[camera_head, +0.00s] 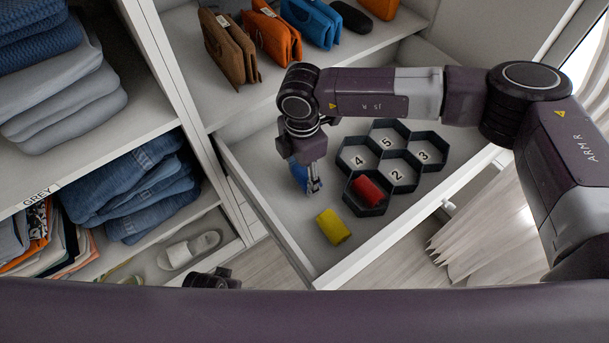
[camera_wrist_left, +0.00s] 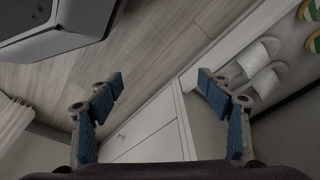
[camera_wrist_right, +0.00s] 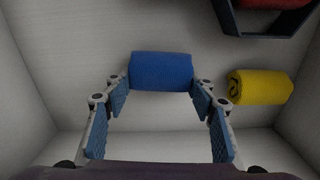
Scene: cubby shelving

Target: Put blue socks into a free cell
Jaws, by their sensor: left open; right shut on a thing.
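The rolled blue socks (camera_head: 298,173) are at my right gripper (camera_head: 313,187), inside the open drawer left of the organizer. In the right wrist view the blue socks (camera_wrist_right: 161,71) lie between the fingertips, and the gripper is shut on them. The black hexagonal organizer (camera_head: 367,171) has cells marked 2, 3, 4 and 5, which look empty. Red socks (camera_head: 368,191) fill the front cell and cover its floor. My left gripper (camera_wrist_left: 160,87) is open and empty above the floor; only a dark part of it shows at the bottom of the head view.
Rolled yellow socks (camera_head: 333,226) lie loose in the drawer (camera_head: 262,155), in front of the organizer; they also show in the right wrist view (camera_wrist_right: 259,87). Bags (camera_head: 272,38) stand on the shelf above. Folded jeans (camera_head: 140,190) and white slippers (camera_head: 189,250) are at left.

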